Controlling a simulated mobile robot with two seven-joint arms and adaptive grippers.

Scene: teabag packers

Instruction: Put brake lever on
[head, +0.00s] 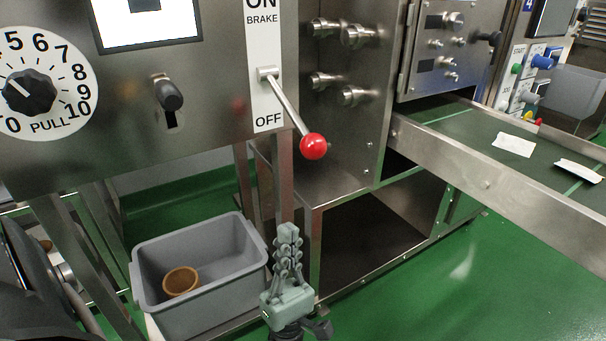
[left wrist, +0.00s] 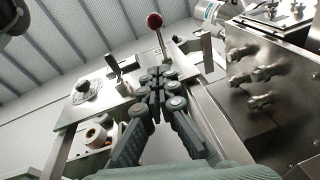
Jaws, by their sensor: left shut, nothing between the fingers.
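The brake lever (head: 289,104) is a metal rod with a red ball knob (head: 313,146). It sits on a white plate (head: 264,60) marked ON at the top, BRAKE below that, and OFF at the bottom. The rod slants down to the right from its pivot. The red knob also shows in the left wrist view (left wrist: 155,21), beyond the fingers. My left gripper (head: 289,236) points up, below the knob and apart from it. Its fingers (left wrist: 167,86) are shut and empty. My right gripper is not in view.
A numbered dial (head: 30,91) and a black-tipped switch (head: 168,95) are left of the lever. A grey bin (head: 215,318) with a brown round item (head: 180,281) stands below. A conveyor (head: 470,135) with white packets runs at right. Green floor is open at lower right.

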